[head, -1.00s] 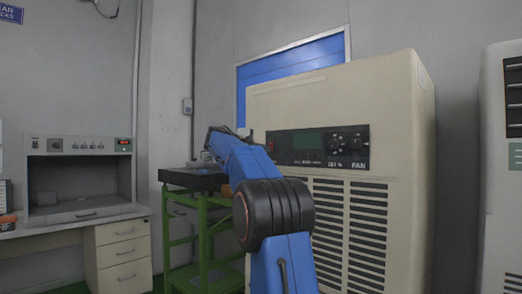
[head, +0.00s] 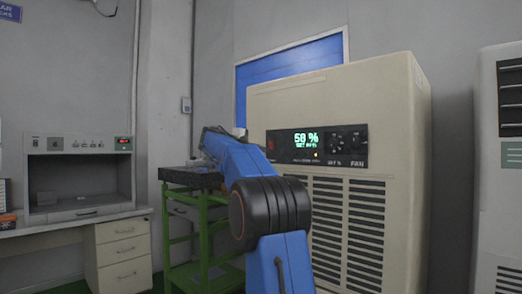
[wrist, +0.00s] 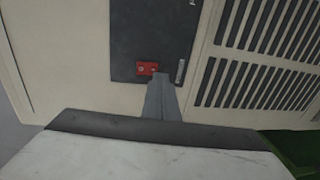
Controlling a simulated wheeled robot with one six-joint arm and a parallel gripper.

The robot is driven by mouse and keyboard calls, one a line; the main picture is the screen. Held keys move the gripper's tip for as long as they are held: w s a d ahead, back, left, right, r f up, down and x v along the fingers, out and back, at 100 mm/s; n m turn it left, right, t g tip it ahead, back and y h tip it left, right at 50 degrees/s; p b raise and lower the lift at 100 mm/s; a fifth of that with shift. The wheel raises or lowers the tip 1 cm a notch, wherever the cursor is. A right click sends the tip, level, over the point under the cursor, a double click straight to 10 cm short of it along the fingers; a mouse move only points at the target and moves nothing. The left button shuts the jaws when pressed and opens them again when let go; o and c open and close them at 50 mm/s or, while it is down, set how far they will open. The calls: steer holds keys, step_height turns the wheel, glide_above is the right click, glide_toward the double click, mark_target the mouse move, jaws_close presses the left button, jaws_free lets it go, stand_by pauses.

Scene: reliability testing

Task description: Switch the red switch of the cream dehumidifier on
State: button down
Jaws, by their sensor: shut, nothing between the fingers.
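The cream dehumidifier (head: 378,84) stands at the centre right with a black control panel (head: 285,156). The panel's display (head: 306,139) is lit green and reads 58 %, with a small yellow light below it. The red switch (head: 271,145) sits at the panel's left end, partly hidden by my arm. In the wrist view the red switch (wrist: 147,69) lies on the dark panel. My gripper (wrist: 160,86) is shut and empty, its fingertips close beside the switch; I cannot tell whether they touch it. My fingers are hidden in the head view.
A green stand (head: 203,235) with a dark top is left of the dehumidifier. A desk (head: 85,220) with drawers and a grey instrument (head: 80,146) stands at the left. Another white unit (head: 496,170) stands at the right edge. Black vents (head: 347,225) fill the dehumidifier's lower front.

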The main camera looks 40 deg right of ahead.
steer(key=a+f, duration=0.1)
steer(key=a, duration=0.9)
steer(key=shift+s+f, duration=0.15)
steer(key=shift+s, duration=0.25)
steer(key=s+a+f+t+y, duration=0.1)
steer(key=s+a+f+y, duration=0.4)
steer(key=s+a+f, duration=0.7)
steer(key=s+a+f+t+y, duration=0.1)
steer(key=s+a+f+y, duration=0.5)
steer(key=s+a+f, duration=0.7)
steer(key=s+a+f+t+y, duration=0.1)
steer(key=s+a+f+y, duration=0.4)
steer(key=s+a+f, duration=0.7)
steer(key=s+f, duration=0.3)
steer(key=f, duration=0.7)
steer(key=shift+a+f+m+t+y, duration=0.2)
steer(key=shift+f+m+t+y, duration=0.1)
steer(key=shift+f+m, duration=0.1)
